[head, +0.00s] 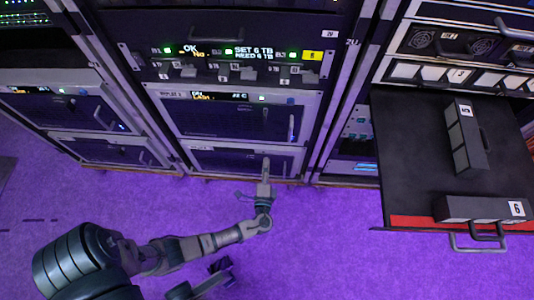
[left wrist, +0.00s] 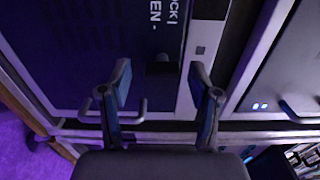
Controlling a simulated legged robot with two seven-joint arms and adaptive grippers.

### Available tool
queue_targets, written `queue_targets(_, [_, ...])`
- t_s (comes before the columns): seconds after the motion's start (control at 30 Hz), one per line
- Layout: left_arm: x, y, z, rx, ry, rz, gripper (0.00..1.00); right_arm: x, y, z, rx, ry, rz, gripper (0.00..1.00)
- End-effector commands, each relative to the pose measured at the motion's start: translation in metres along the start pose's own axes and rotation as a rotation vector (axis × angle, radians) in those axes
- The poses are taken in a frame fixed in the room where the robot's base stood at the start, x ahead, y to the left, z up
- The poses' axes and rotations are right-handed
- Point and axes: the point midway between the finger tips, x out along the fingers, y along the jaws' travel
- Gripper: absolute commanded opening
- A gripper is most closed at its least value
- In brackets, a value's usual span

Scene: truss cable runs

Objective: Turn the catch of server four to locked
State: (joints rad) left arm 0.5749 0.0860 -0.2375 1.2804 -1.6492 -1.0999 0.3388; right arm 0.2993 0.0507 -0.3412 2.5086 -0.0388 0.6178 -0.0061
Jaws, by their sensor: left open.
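The lower dark server front (head: 225,160) in the middle rack is before my left gripper (head: 266,168); I cannot read a number four on it. In the left wrist view, a dark panel (left wrist: 90,50) carries partly cut-off lettering ending in "CK" and "EN -". A small dark block, seemingly the catch (left wrist: 162,64), sits beside the lettering. My left gripper (left wrist: 160,82) is open, with the block in the gap between its fingers; contact is not clear. The catch's setting cannot be read. A dark part (head: 220,268) low in the head view may be my right gripper.
A U-shaped handle (left wrist: 128,112) lies close by the left finger. Another server front (head: 240,118) with a handle is above. At right, a pulled-out black shelf (head: 410,150) bears modules labelled 6 (head: 470,208) and another (head: 465,135). Purple floor (head: 330,250) is open in front.

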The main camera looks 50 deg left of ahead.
Motion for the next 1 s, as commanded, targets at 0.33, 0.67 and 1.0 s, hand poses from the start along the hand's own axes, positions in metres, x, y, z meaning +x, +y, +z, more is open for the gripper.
queue_targets(0.33, [-0.069,0.002,-0.001,0.0,0.004,0.005,0.62,-0.001,0.0,0.001,0.001,-0.003,0.003,0.0])
queue_targets(0.67, [-0.115,0.002,-0.003,0.0,0.004,0.004,0.62,-0.001,0.0,0.001,0.001,-0.004,0.004,0.0])
queue_targets(1.0, [-0.118,0.002,-0.002,0.001,0.003,0.003,0.62,-0.001,0.001,0.004,0.002,-0.008,0.006,0.0])
